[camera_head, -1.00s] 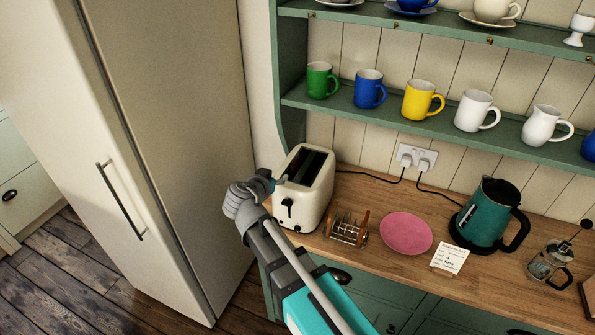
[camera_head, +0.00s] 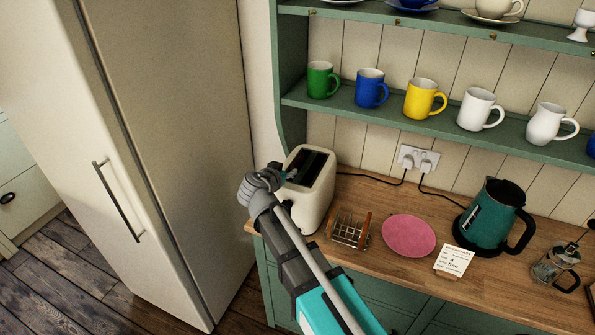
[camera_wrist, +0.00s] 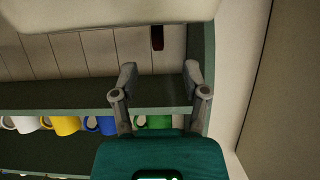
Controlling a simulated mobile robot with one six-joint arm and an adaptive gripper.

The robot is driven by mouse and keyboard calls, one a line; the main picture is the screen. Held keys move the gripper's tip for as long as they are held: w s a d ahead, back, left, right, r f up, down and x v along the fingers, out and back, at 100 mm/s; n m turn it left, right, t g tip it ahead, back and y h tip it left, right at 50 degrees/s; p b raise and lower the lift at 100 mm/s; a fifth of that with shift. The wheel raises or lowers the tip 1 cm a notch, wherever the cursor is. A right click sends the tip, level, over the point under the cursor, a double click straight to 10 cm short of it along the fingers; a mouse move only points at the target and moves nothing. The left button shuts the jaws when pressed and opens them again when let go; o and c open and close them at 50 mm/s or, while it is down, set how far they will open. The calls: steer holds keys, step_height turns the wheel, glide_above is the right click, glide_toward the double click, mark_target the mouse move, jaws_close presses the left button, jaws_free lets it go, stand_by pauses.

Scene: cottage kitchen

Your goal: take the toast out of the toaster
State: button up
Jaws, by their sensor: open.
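The cream toaster (camera_head: 318,205) stands at the left end of the wooden counter, its dark slots facing up. My gripper (camera_head: 290,173) is at the near left edge of the toaster's top; the arm hides part of its front. In the wrist view, which looks upside down, my gripper's two fingers (camera_wrist: 160,70) are spread with nothing between them. A cream surface, probably the toaster (camera_wrist: 90,14), fills the top edge there. A narrow dark-brown piece (camera_wrist: 157,38) adjoins it, perhaps toast; I cannot tell. No toast is clear in the head view.
Right of the toaster are a wire toast rack (camera_head: 349,232), a pink plate (camera_head: 409,236), a small card (camera_head: 454,260) and a teal kettle (camera_head: 487,217). A shelf (camera_head: 390,112) with mugs hangs above. A tall fridge (camera_head: 185,130) stands left.

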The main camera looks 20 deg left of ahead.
mark_target(291, 167)
steer(key=shift+b+x, duration=1)
steer(key=shift+x, duration=1.5)
steer(key=shift+d+f, duration=0.1)
steer(key=c, duration=0.7)
